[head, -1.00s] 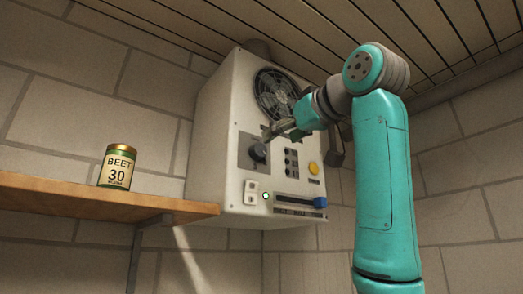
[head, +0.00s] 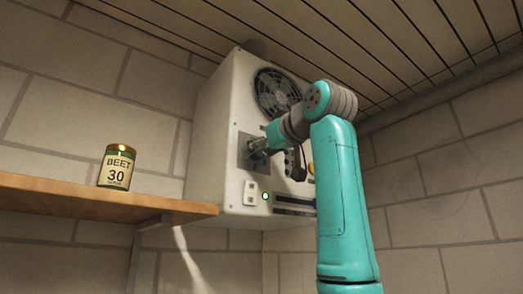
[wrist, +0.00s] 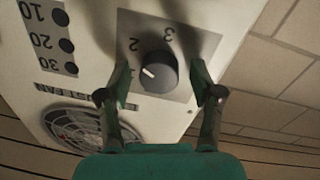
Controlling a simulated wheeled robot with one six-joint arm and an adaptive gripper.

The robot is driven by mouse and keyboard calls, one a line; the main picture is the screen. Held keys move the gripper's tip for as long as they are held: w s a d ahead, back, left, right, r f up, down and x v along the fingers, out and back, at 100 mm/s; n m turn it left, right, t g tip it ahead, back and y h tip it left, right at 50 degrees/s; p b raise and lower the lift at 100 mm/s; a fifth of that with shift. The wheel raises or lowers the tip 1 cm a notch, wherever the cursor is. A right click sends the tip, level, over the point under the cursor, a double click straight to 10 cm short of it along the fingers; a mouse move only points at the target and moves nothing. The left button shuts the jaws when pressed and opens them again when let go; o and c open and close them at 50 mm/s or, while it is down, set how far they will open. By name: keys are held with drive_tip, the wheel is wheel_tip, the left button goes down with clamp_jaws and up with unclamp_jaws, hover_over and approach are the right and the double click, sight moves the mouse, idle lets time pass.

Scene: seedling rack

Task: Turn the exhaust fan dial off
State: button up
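The fan dial (wrist: 158,72) is a dark round knob on a grey square plate (wrist: 183,34) marked 2 and 3 in the wrist view. Its white pointer mark is on the left side, away from both of those numbers; other markings are hard to read. My gripper (wrist: 160,78) is open, with one fingertip on each side of the knob. A gap shows between each finger and the knob. In the head view my gripper (head: 259,147) is at the grey plate (head: 243,160) and largely hides the dial.
The white control box (head: 212,130) carries the exhaust fan (head: 277,92), a white switch (head: 250,192) and a slider strip. My arm partly covers the yellow button (head: 311,169).

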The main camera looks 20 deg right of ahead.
drive_tip(key=c, duration=0.9)
drive_tip(key=shift+n, duration=0.3)
drive_tip(key=n, duration=0.4)
drive_tip(key=shift+d+n, duration=0.1)
drive_tip(key=shift+n, duration=0.2)
drive_tip(key=n, duration=0.4)
drive_tip(key=shift+n+t, duration=0.3)
drive_tip(key=shift+n, duration=0.1)
drive_tip(key=n+y, duration=0.1)
drive_tip(key=n, duration=0.6)
drive_tip(key=shift+w+d+n, duration=0.1)
drive_tip(key=shift+n, duration=0.3)
drive_tip(key=n+y, duration=0.1)
drive_tip(key=n, duration=0.6)
drive_tip(key=shift+n, duration=0.3)
